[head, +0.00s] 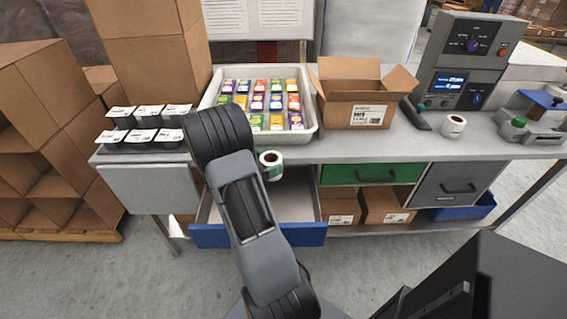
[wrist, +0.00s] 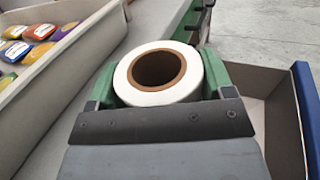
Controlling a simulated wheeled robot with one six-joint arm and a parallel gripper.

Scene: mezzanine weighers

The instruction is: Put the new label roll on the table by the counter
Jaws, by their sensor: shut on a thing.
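A label roll (wrist: 195,93), white with a brown core, sits between the green fingers of my gripper (wrist: 160,85) in the wrist view, and the gripper is shut on it. In the head view the roll (head: 271,160) shows beside my arm, near the table's front edge and above the open drawer; my gripper is mostly hidden there. The grey table (head: 350,148) runs across the view. The machine with a blue screen (head: 462,60), possibly the counter, stands at its right. Another white roll (head: 453,126) stands on the table in front of that machine.
A pale tray (head: 314,110) of coloured packets and an open cardboard box (head: 350,95) stand on the table. Black tubs (head: 140,138) are at left, a scanner (head: 414,113) at right. The blue-fronted drawer (head: 300,234) is pulled out. Bare tabletop lies along the front edge.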

